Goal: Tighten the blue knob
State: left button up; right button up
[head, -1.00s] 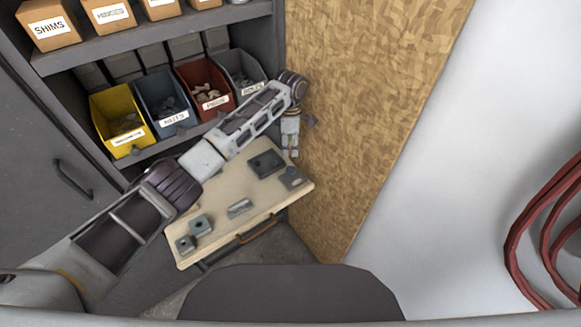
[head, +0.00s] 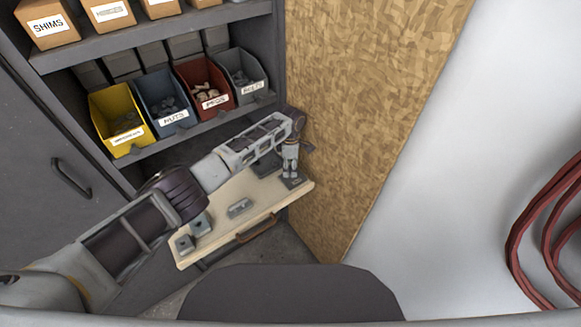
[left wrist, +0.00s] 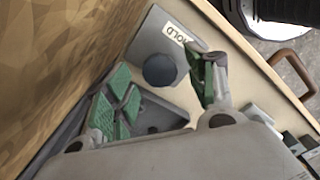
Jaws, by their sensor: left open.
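The blue knob (left wrist: 160,70) shows in the left wrist view as a dark blue-grey round knob on a grey plate (left wrist: 150,38) with a label reading HOLD. In the head view the plate (head: 297,184) lies at the right end of the pale board, and my gripper hides the knob there. My left gripper (head: 290,174) points down over it. In the left wrist view its green-padded fingers (left wrist: 163,72) are open, one on each side of the knob in the picture. I cannot tell whether they touch it. My right gripper is not in view.
The pale board (head: 225,218) carries other grey blocks, such as one at its middle (head: 239,208), and has a brown front handle (head: 257,229). A plywood wall (head: 350,110) stands close on the right. Shelf bins, including a red one (head: 204,85), are behind my arm.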

pick_arm(q)
jog(key=shift+f, duration=0.35)
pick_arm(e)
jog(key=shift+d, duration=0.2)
pick_arm(q)
jog(key=c, duration=1)
